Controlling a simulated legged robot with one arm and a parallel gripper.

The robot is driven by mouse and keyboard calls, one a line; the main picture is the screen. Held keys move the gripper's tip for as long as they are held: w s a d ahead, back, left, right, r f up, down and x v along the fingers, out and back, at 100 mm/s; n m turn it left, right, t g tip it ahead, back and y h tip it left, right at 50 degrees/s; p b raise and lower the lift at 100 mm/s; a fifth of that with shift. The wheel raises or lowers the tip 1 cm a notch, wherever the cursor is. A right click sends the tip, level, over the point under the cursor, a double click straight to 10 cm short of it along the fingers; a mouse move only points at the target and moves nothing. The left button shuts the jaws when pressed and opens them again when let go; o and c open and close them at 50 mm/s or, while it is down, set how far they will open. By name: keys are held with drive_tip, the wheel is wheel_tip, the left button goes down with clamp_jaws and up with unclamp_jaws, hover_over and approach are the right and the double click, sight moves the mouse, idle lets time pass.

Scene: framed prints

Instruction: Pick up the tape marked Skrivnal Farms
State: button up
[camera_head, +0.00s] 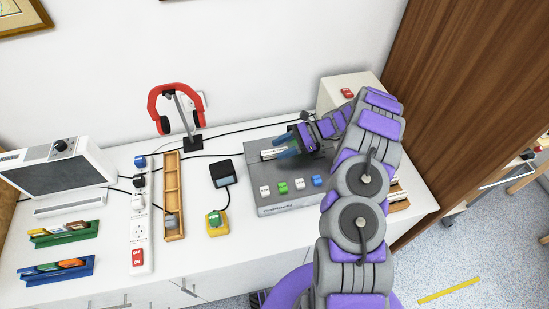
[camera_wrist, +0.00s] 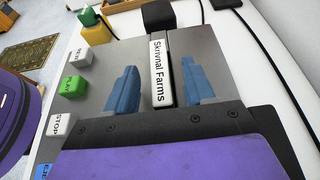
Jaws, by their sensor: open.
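The tape marked Skrivnal Farms (camera_wrist: 158,75) shows in the wrist view as a narrow white label with dark edges. It stands in the slot of the grey tape deck (camera_wrist: 205,55), and it also shows in the head view (camera_head: 272,153). My gripper (camera_wrist: 163,88) is open, with one blue finger on each side of the tape and a visible gap to both. In the head view my gripper (camera_head: 286,146) is over the back part of the deck (camera_head: 287,207). How deep the tape sits in the slot cannot be told.
Coloured buttons (camera_head: 283,187) line the deck's front. A pale box (camera_head: 338,90) is behind my arm. Cables cross the white table.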

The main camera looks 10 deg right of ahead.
drive_tip(key=shift+a+f, duration=0.35)
drive_tip(key=shift+a, duration=0.3)
clamp_jaws()
